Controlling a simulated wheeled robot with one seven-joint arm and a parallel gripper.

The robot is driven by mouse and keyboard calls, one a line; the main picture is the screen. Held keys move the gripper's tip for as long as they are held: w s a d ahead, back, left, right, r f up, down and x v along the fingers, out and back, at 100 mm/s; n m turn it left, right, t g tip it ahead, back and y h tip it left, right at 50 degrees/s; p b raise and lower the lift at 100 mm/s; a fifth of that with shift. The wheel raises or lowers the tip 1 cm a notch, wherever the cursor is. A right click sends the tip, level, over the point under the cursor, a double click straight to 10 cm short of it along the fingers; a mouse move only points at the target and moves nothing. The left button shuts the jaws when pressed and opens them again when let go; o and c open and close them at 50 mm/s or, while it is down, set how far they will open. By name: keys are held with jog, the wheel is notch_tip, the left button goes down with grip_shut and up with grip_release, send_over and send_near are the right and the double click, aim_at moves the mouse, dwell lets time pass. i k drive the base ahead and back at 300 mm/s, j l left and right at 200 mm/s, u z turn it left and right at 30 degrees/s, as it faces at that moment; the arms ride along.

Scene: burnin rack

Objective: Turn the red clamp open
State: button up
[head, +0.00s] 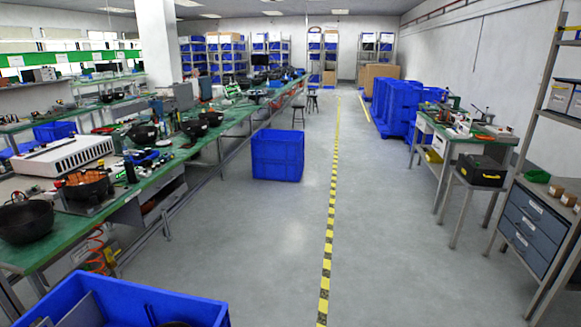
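I cannot make out a red clamp in the head view. Small red and orange items lie among the clutter on the long green workbench (215,135) at left, too small to identify. The small workbench (450,140) at right carries several small tools and parts, also too small to tell apart. My gripper is not in view.
A blue crate (277,155) stands on the floor beside the long bench. Another blue bin (180,308) is close at bottom left. Blue containers (398,105) stack at the back right. A shelf with drawers (535,228) stands at right. The grey floor (270,240) between is clear.

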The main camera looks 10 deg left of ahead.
aim_at(57, 184)
jog(key=i+u, duration=0.1)
jog(key=i, duration=1.7)
jog(key=i+u, duration=0.15)
jog(key=i, duration=0.65)
jog(key=i+l+u, duration=0.1)
jog(key=i, duration=0.65)
jog(key=i+u, duration=0.25)
jog(key=u, duration=0.15)
jog(key=i+u, duration=0.25)
jog(key=u, duration=0.15)
jog(key=i+u, duration=0.2)
jog(key=u, duration=0.15)
jog(key=i+l+u, duration=0.15)
jog(key=u, duration=0.25)
jog(key=i+j+u, duration=0.1)
jog(key=i+u, duration=0.85)
jog(key=i+l+u, duration=0.2)
jog(key=u, duration=0.25)
jog(key=i+l+u, duration=0.8)
jog(key=l, duration=0.25)
jog(key=i+j, duration=0.2)
jog(key=j, duration=0.2)
jog(key=i+j+u, duration=0.1)
jog(key=j, duration=0.3)
jog(key=i+j, duration=0.3)
